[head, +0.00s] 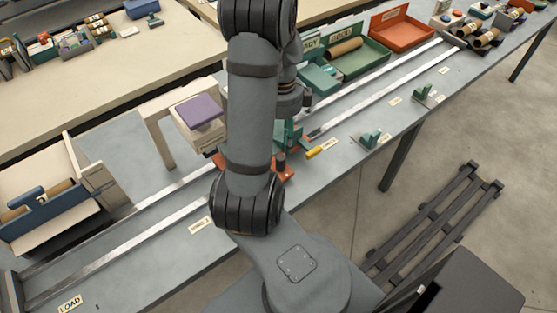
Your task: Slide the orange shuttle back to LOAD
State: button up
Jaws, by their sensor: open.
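The orange shuttle (288,172) sits across the two metal rails near the middle of the bench, largely hidden behind my arm. An orange corner shows left of the arm and more orange, with a dark upright knob (280,160), shows to its right. The LOAD label (69,304) is at the lower left, by the rails' near end. My forearm stands upright in front of the shuttle, and my wrist hangs down behind it. My gripper's fingers are hidden behind the arm, so I cannot tell whether they touch the shuttle.
The rails (135,225) look clear between the shuttle and LOAD. A cream stand with a purple pad (199,111) and a wooden cradle with a blue part (40,207) border the rails. Green (361,56) and orange (402,30) bins stand farther along. A dark pallet (435,215) lies on the floor.

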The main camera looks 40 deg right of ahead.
aim_at(281, 158)
jog(key=shift+d+m, duration=0.25)
jog(key=shift+m, duration=0.25)
jog(key=shift+f, duration=0.2)
notch_tip(281, 158, down, 10)
jog(key=shift+p, duration=0.3)
jog(key=shift+w, duration=0.1)
jog(key=c, duration=0.4)
grip_shut()
